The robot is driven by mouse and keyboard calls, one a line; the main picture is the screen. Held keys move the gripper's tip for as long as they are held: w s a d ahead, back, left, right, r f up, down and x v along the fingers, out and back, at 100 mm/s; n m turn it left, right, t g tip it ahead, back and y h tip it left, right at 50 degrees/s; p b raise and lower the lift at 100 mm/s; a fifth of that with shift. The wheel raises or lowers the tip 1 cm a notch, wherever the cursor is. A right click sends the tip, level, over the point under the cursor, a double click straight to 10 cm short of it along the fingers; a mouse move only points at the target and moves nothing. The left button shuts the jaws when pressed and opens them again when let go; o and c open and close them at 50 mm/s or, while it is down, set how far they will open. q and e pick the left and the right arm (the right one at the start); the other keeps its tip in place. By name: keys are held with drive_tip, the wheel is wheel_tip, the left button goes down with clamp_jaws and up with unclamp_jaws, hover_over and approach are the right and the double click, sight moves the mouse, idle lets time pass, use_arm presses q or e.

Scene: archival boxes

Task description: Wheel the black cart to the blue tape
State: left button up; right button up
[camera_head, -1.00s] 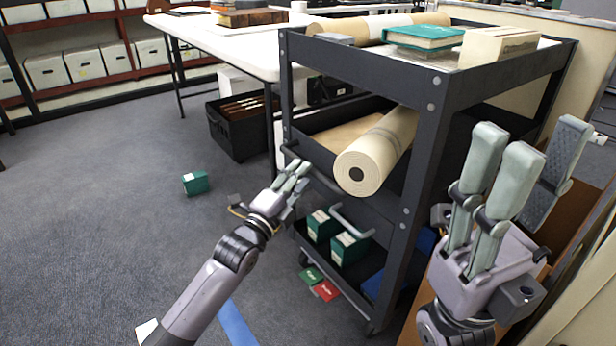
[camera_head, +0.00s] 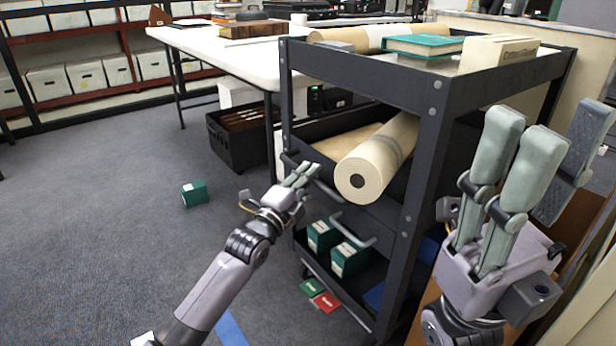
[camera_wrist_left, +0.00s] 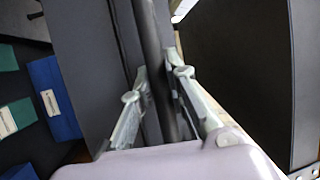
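The black cart (camera_head: 437,165) stands right of centre in the head view, with three levels. Its dark side handle (camera_head: 332,191) is a horizontal bar at mid height. My left gripper (camera_head: 308,177) is at this handle. In the left wrist view the dark bar (camera_wrist_left: 153,45) runs between its two fingers, whose tips press close on both sides. My right gripper (camera_head: 550,145) is raised, open and empty at the cart's right. A strip of blue tape (camera_head: 230,329) lies on the floor at the lower edge, partly hidden by my left arm.
The cart carries a green book (camera_head: 422,46), a rolled sheet (camera_head: 372,165) and green boxes (camera_head: 349,258). A green box (camera_head: 194,194) lies on open carpet at left. Small green and red items (camera_head: 326,301) lie by the cart's base. A white table (camera_head: 215,45) stands behind.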

use_arm(q)
clamp_jaws()
idle(0.4)
